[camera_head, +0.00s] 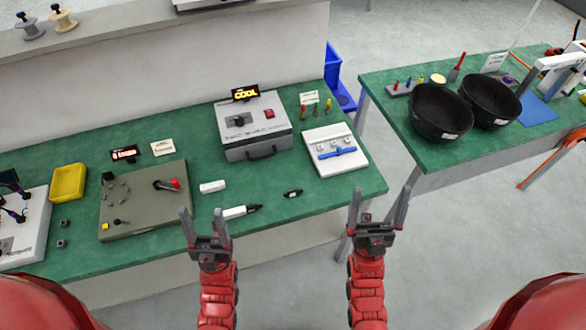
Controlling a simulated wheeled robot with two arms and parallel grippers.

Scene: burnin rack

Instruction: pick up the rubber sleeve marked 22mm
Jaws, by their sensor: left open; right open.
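No marking reading 22mm is legible in the head view, so I cannot tell for sure which thing is the rubber sleeve. A small black piece with a pale mark (292,193) lies on the green table near its front edge, between my two grippers in the picture. My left gripper (201,212) is open and empty, its fingers pointing up in the picture near the table's front edge. My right gripper (380,190) is open and empty, by the table's right front corner.
A white and black piece (238,211) and a white block (212,186) lie nearby. Behind are a grey box with a red switch (254,128) and a white tray with a blue bar (335,152). Two black bowls (440,112) stand on the right table, across a floor gap.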

